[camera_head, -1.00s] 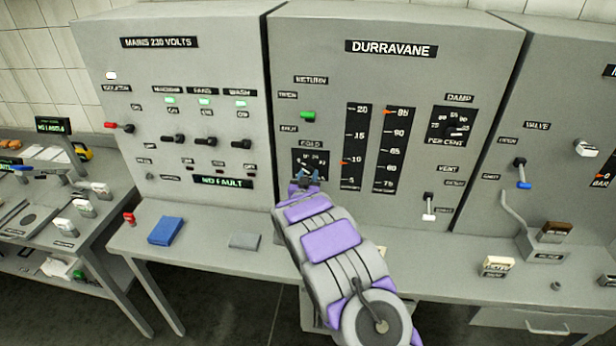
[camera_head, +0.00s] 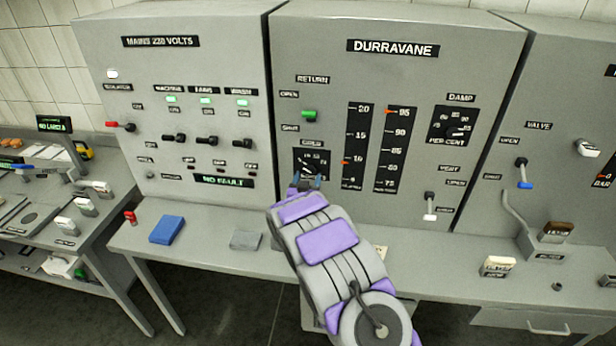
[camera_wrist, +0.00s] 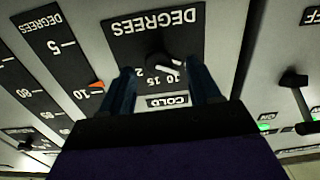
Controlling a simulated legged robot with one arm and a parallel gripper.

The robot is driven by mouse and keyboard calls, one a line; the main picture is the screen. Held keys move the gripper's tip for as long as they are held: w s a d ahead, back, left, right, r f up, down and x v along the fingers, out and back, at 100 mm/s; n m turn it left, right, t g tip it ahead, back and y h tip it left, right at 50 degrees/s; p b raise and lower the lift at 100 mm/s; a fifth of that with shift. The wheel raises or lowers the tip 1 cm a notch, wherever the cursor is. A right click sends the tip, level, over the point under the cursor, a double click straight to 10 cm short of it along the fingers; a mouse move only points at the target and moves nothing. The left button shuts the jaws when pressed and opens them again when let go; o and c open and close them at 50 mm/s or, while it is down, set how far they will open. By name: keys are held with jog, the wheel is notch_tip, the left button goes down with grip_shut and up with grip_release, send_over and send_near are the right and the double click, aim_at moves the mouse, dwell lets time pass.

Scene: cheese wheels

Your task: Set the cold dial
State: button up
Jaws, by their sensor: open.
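The cold dial is a small black knob with a white pointer on a black scale plate. In the head view the cold dial (camera_head: 309,161) is at the lower left of the Durravane panel (camera_head: 392,47), just beyond my gripper (camera_head: 305,182). In the wrist view, which is upside down, the dial (camera_wrist: 161,61) lies between the tips of my gripper (camera_wrist: 160,66), with a dark finger on each side. The COLD label (camera_wrist: 168,101) shows between the fingers. The gripper is open; contact with the knob cannot be told. The pointer aims right and slightly down in the wrist view, near the 10.
Right of the dial is a degrees gauge (camera_head: 355,128) with an orange marker near 10. A green return switch (camera_head: 309,115) is above the dial. The damp dial (camera_head: 455,129) and vent lever (camera_head: 429,206) are farther right. A blue block (camera_head: 167,230) lies on the bench.

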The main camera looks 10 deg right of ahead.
jog(key=v, duration=1.5)
jog(key=shift+a, duration=0.1)
